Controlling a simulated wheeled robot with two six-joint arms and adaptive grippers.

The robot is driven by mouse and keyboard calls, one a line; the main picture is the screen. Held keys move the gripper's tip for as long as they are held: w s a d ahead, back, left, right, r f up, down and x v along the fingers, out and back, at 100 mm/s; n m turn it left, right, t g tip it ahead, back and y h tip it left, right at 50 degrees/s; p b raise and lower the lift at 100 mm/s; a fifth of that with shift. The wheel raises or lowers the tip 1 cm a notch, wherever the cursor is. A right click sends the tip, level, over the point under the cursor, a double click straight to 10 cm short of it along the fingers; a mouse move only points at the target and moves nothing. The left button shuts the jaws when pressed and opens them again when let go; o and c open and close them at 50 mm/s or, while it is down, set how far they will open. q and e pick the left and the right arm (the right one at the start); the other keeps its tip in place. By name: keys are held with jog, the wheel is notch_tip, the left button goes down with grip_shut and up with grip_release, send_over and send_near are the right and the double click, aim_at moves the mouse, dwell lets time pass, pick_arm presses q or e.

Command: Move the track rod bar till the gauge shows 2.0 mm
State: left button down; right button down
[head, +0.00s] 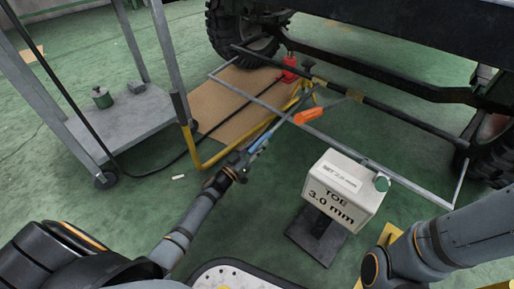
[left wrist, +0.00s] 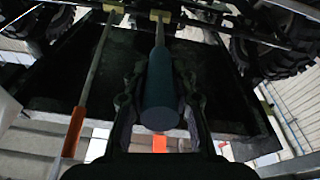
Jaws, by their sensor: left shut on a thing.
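The gauge box (head: 343,189) reads "TOE 3.0 mm" and has a small label, apparently "SET 2.0 mm". The dark track rod bar (head: 405,122) runs between the two wheels, with brass-coloured fittings on it. My left gripper (head: 256,146) is shut on a blue handle (left wrist: 160,95), whose shaft reaches up to a brass-coloured fitting at the bar. The handle lies between both fingers in the left wrist view. An orange-handled tool (head: 308,115) beside it runs to another brass-coloured fitting (head: 355,95). My right gripper is not in view; only part of that arm shows at lower right.
A thin grey measuring frame (head: 325,137) crosses in front of the bar, close behind the gauge box. A yellow floor frame (head: 217,156), a grey trolley (head: 118,122) and a red jack (head: 289,68) stand to the left. A dark cable crosses the green floor.

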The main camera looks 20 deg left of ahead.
pick_arm(q)
jog(key=shift+w+d+f+b, duration=0.15)
jog(key=shift+f+b, duration=0.35)
jog(key=shift+f, duration=0.4)
jog(key=shift+r, duration=0.1)
jog(key=c, duration=1.1)
grip_release()
jog(key=v, duration=1.2)
